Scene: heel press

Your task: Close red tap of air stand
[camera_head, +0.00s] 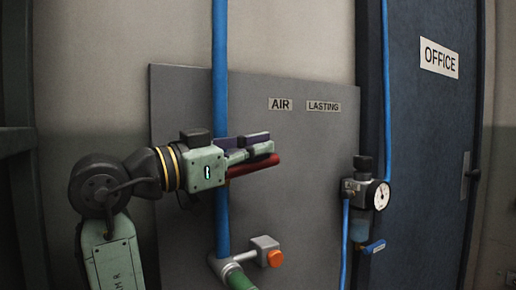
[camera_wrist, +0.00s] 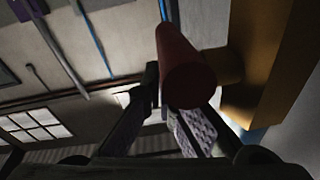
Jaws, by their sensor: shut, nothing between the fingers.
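The red tap handle (camera_head: 256,167) sticks out to the right from the vertical blue pipe (camera_head: 220,70), just under my gripper's fingers. My gripper (camera_head: 268,142) is shut and empty, pointing right in front of the grey panel. In the wrist view the red handle (camera_wrist: 186,62) looks like a thick round bar, close to the shut fingertips of my gripper (camera_wrist: 160,95). A brass-coloured body (camera_wrist: 275,55) joins the handle on the right. I cannot tell whether the fingers touch the handle. My gripper hides the tap's body in the head view.
The grey panel (camera_head: 310,160) carries AIR and LASTING labels. Below the tap is a fitting with an orange knob (camera_head: 275,258). To the right are a regulator with a gauge (camera_head: 378,194), a blue lever (camera_head: 373,247) and the office door (camera_head: 430,130). The space between tap and regulator looks clear.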

